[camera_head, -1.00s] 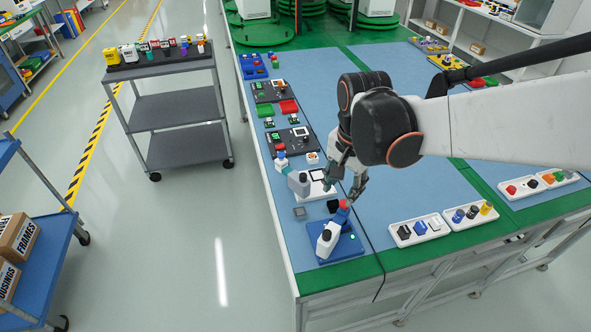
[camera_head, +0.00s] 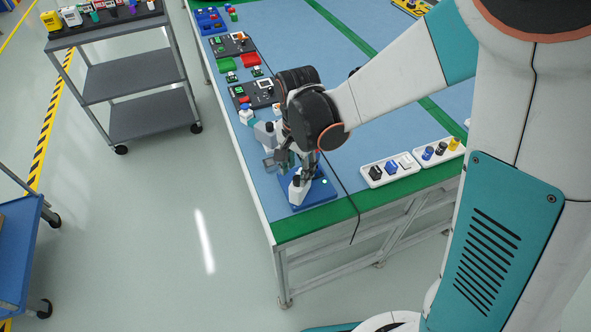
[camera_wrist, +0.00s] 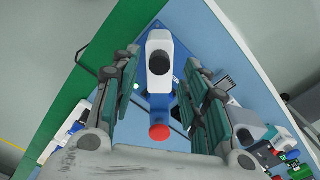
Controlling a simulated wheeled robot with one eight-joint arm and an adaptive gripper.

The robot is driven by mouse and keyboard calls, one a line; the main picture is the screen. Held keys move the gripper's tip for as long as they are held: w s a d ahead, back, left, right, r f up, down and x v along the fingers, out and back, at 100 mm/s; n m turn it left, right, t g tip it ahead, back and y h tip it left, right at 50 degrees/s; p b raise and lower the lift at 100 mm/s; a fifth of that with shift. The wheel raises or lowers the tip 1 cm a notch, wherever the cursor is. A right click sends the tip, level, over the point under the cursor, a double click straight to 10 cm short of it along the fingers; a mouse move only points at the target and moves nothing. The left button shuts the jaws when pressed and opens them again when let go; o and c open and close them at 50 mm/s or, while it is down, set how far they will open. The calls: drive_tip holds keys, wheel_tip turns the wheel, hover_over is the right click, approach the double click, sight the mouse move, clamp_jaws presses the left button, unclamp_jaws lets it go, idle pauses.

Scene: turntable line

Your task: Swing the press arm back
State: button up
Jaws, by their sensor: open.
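The press stands on a blue base (camera_head: 322,192) at the near corner of the table, with a white head (camera_head: 297,187). In the wrist view its white head (camera_wrist: 159,50) with a dark round top lies between my fingers. Its blue arm runs from the head down to a red ball knob (camera_wrist: 160,132), nearer my palm. My gripper (camera_wrist: 160,68) is open, with one finger on each side of the press arm and visible gaps to it. In the head view my gripper (camera_head: 291,165) is over the press and hides the knob.
A grey and white fixture (camera_head: 264,132) stands just behind the press. White trays with small blocks (camera_head: 391,169) and caps (camera_head: 440,150) lie to the right. The table's green front edge (camera_head: 290,231) is close. A cart (camera_head: 137,75) stands at the left, across open floor.

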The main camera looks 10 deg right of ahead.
sight(298, 178)
drive_tip(key=shift+f+b, duration=0.4)
drive_tip(key=shift+f, duration=1.2)
clamp_jaws()
drive_tip(key=shift+m, duration=0.4)
drive_tip(key=m, duration=1)
drive_tip(key=shift+m, duration=2.1)
